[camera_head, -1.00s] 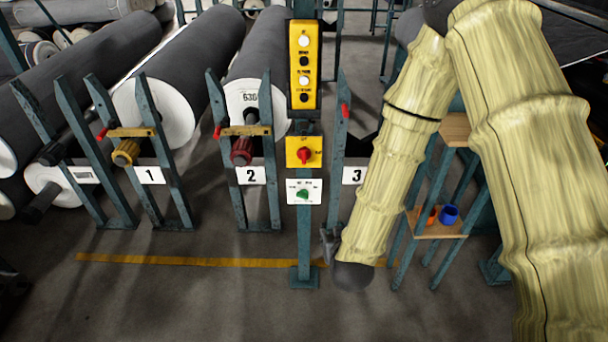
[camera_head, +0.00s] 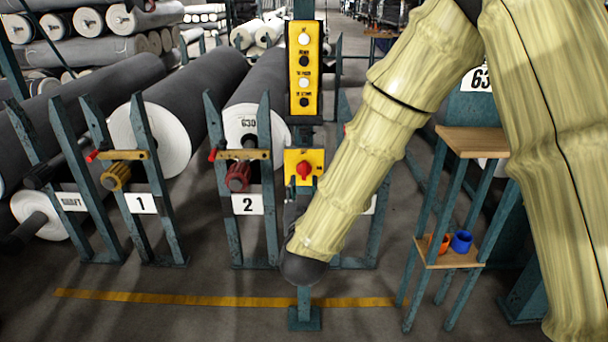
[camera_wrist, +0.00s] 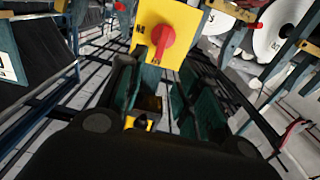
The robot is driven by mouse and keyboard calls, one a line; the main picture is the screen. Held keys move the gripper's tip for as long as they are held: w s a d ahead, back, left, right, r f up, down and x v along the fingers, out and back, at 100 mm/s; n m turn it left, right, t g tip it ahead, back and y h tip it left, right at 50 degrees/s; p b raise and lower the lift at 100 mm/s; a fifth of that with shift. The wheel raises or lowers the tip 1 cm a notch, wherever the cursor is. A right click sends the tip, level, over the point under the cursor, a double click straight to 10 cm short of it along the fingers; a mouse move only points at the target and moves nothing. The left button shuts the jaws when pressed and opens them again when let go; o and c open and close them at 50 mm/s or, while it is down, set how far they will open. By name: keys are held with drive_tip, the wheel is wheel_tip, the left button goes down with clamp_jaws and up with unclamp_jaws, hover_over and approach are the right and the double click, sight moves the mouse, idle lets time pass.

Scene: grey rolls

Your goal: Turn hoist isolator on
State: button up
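The isolator is a yellow plate (camera_head: 315,158) with a red rotary knob (camera_head: 303,171), on a teal post below the push-button box. Its small labels are unreadable, and the knob's handle looks about upright. In the wrist view the red knob (camera_wrist: 165,45) on the yellow plate (camera_wrist: 186,22) is straight ahead, just beyond the fingers. My gripper (camera_head: 302,186) is at the plate's lower edge, just below the knob. In the wrist view my gripper (camera_wrist: 155,85) has its two fingers apart, with nothing seen between them.
A yellow push-button box (camera_head: 304,68) is above the isolator on the same post. Roll stands marked 1 (camera_head: 140,203) and 2 (camera_head: 247,204) are to the left, with grey rolls (camera_head: 200,85) behind. A small shelf (camera_head: 470,140) holding a blue cup (camera_head: 461,241) stands to the right.

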sight(304, 168)
drive_tip(key=w+b, duration=0.1)
drive_tip(key=w, duration=0.8)
clamp_jaws()
